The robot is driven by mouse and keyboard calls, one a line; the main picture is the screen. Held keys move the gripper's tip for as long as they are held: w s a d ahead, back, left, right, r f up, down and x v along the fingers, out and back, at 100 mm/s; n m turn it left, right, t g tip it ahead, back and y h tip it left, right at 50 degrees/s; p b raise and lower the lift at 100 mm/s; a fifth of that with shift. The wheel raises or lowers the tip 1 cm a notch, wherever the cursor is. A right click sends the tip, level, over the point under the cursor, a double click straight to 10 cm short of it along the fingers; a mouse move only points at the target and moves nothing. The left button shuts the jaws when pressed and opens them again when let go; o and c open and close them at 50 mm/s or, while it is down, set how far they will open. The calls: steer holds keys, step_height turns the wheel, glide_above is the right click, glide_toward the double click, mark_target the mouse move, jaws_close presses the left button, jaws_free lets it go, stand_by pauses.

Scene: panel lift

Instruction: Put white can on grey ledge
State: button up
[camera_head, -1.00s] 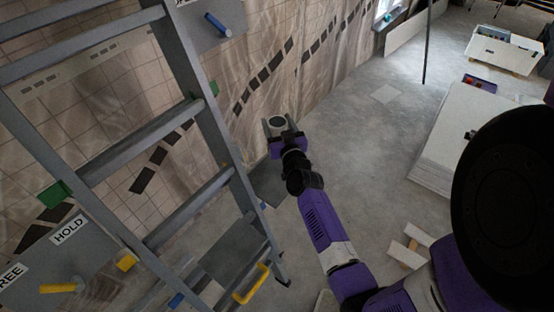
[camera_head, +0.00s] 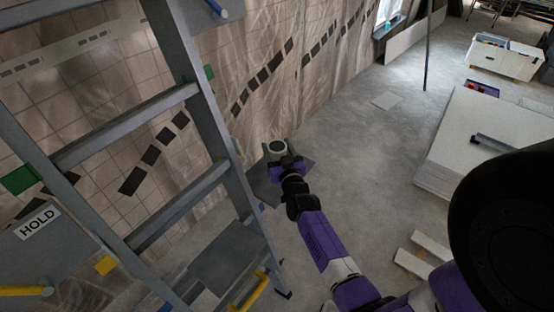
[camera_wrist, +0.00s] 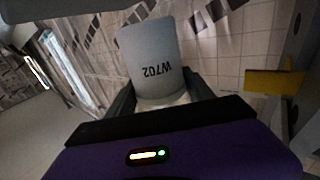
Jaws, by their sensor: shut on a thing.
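A white can (camera_head: 277,148) is held upright, or nearly so, at the end of my arm in the head view. My gripper (camera_head: 285,163) is shut on it. In the wrist view the can (camera_wrist: 150,58) sits between the two dark fingers, with the upside-down marking "W702" on its side. A flat grey plate (camera_head: 262,190) shows below and behind the gripper, near the wall. I cannot tell whether the can is above it or touching it, nor whether this is the grey ledge. Another grey surface (camera_head: 228,12) with a blue piece is at the top.
A grey ladder (camera_head: 205,110) stands close at the left. The tiled wall (camera_head: 240,60) runs behind. Open concrete floor (camera_head: 370,150) lies right of my arm, with white boards (camera_head: 480,140) farther right.

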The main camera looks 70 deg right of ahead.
steer(key=shift+f+b, duration=0.5)
steer(key=shift+f, duration=1.3)
steer(key=shift+f, duration=0.2)
steer(key=o, duration=1.6)
steer(key=shift+o, duration=0.2)
steer(key=shift+r, duration=0.15)
